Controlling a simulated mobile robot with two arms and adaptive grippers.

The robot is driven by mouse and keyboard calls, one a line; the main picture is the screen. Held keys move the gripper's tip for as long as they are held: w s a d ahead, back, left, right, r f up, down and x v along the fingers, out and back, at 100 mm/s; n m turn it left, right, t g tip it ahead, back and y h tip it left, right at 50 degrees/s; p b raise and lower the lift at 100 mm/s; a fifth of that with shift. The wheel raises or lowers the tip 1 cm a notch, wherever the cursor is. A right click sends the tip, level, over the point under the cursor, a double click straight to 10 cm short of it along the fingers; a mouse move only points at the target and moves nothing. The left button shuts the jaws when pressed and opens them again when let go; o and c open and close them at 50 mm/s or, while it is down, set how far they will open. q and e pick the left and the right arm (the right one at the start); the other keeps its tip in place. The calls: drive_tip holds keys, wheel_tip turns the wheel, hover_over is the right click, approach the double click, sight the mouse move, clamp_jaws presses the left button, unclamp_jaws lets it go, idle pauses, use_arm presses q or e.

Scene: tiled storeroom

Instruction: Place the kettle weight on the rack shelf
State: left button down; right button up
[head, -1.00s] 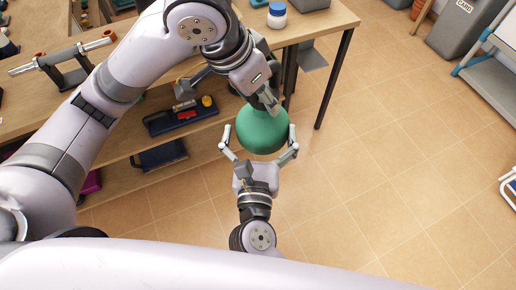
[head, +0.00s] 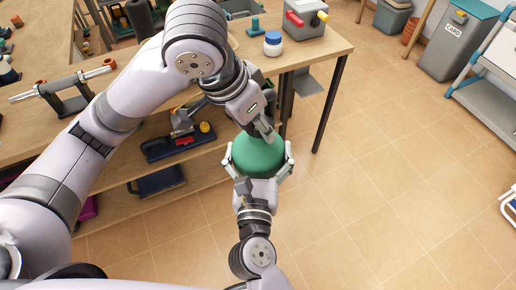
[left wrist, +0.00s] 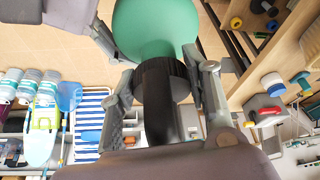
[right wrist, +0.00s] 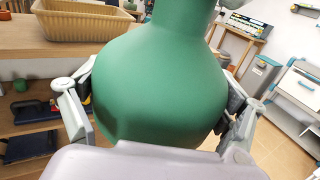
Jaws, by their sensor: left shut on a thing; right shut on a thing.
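The kettle weight (head: 258,156) is a green round body with a black handle, held up in the air beside the wooden table. In the left wrist view its black handle (left wrist: 160,115) sits between the fingers of my left gripper (left wrist: 165,95), which is shut on it. My right gripper (head: 259,172) is shut on the green body from the near side. In the right wrist view the green body (right wrist: 160,85) fills the space between its fingers. Which surface is the rack shelf cannot be told for sure; a wooden shelf (head: 112,186) shows under the table at left.
A dark tool case (head: 180,142) lies on the shelf below. A grey bin (head: 456,48) and a trolley (head: 488,92) stand at right. The tiled floor between is clear.

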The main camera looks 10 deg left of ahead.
use_arm(q)
drive_tip(key=shift+s+d+r, duration=0.1)
drive_tip(key=shift+s+d, duration=0.05)
drive_tip(key=shift+d, duration=0.2)
use_arm(e)
drive_tip(key=shift+s+a+r, duration=0.1)
drive_tip(key=shift+a, duration=0.25)
drive_tip(key=c, duration=0.9)
use_arm(q)
drive_tip(key=c, duration=1.1)
unclamp_jaws()
use_arm(e)
drive_tip(key=shift+r, duration=0.15)
drive_tip(key=shift+c, duration=0.2)
use_arm(q)
drive_tip(key=o, duration=0.3)
drive_tip(key=shift+a, duration=0.1)
use_arm(e)
drive_tip(key=shift+d, duration=0.1)
use_arm(q)
drive_tip(key=shift+a+r, duration=0.1)
